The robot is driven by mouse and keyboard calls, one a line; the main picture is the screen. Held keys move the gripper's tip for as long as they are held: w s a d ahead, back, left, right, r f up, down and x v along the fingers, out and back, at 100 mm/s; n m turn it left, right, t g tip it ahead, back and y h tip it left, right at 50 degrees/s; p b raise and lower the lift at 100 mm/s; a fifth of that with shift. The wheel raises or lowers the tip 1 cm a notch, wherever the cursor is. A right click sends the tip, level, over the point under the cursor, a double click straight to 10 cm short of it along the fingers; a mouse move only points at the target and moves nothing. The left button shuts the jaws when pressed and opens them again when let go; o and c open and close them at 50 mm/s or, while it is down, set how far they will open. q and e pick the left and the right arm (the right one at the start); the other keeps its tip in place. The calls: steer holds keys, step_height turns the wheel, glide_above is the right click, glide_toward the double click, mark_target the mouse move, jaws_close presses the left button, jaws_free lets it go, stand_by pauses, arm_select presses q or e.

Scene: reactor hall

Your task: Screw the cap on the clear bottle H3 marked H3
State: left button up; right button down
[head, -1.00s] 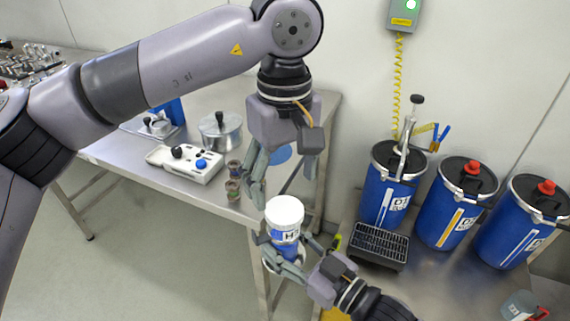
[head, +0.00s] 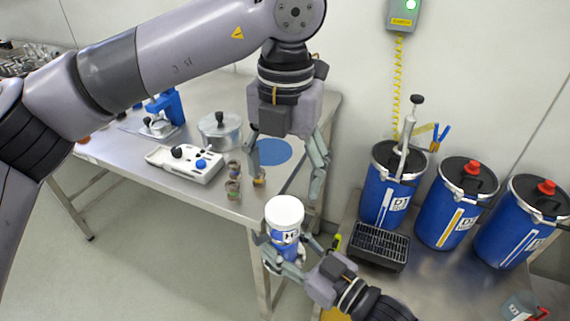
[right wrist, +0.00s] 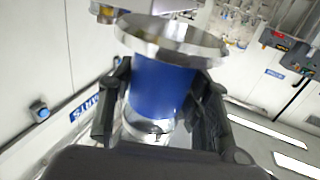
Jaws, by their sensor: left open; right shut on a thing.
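The clear bottle H3 (head: 287,236) stands about upright in the head view, with a blue and white label partly hidden by fingers. A wide white cap (head: 284,211) sits on its top; I cannot tell how tightly. My right gripper (head: 288,252) is shut around the bottle from below right and holds it off the tables. In the right wrist view the bottle's blue label (right wrist: 162,88) fills the space between the fingers. My left gripper (head: 286,184) points down above the cap, open and empty, its fingers spread apart and clear of it.
A steel table (head: 200,183) at the left bears a pot (head: 219,133), a white control box (head: 186,163) and small jars (head: 233,188). At the right, blue drums (head: 450,208) and a black grated tray (head: 379,247) stand on another bench. Clear floor lies at the lower left.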

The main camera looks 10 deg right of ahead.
mark_target(284, 209)
arm_select(q)
steer(key=n, duration=0.4)
steer(key=shift+r, duration=0.15)
steer(key=n, duration=0.4)
steer(key=shift+r, duration=0.15)
steer(key=shift+f, duration=4.05)
steer(key=shift+c, duration=0.2)
